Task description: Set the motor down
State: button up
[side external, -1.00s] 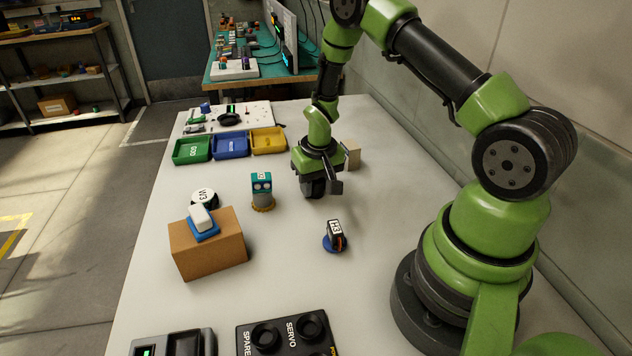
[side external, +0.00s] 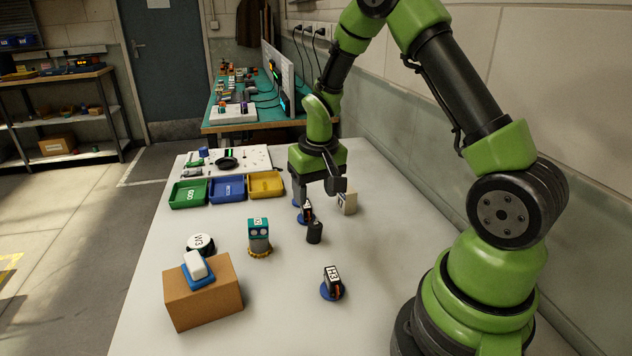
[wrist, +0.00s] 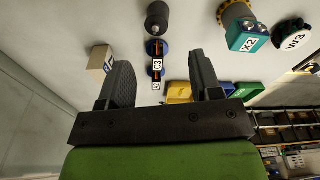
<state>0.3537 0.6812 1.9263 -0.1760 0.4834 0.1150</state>
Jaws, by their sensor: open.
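My gripper (side external: 317,187) is open and empty, raised above the white table. In the wrist view its fingers (wrist: 160,68) are spread wide apart. Below and between them, a small dark servo with a white label (side external: 306,211) stands on a blue disc; it also shows in the wrist view (wrist: 157,62). A dark cylindrical motor (side external: 314,233) stands upright on the table, nearer the side camera than that servo. It shows in the wrist view (wrist: 157,18) beyond the fingers, touching neither. I cannot tell which of the two was held.
A tan block (side external: 348,204) stands to the right. A teal-topped geared motor (side external: 259,235), a white-topped W3 disc (side external: 200,244), a cardboard box (side external: 203,298) and servo H3 (side external: 332,282) stand nearer. Green (side external: 187,194), blue (side external: 228,189) and yellow (side external: 266,185) bins lie behind left.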

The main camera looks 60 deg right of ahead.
jog(key=s+a+r+t, duration=0.1)
jog(key=s+a+r, duration=0.1)
jog(key=a+r, duration=0.35)
jog(key=s+a+r+t, duration=0.2)
jog(key=r, duration=0.7)
jog(key=s+a+r+n+t+y, duration=0.1)
jog(key=s+a+r, duration=0.2)
jog(key=s, duration=0.3)
jog(key=s+a+r+n+t+y, duration=0.1)
jog(key=s+a+r+t, duration=0.1)
jog(key=s+a, duration=0.2)
jog(key=shift+s+r+y, duration=0.4)
jog(key=shift+s, duration=0.6)
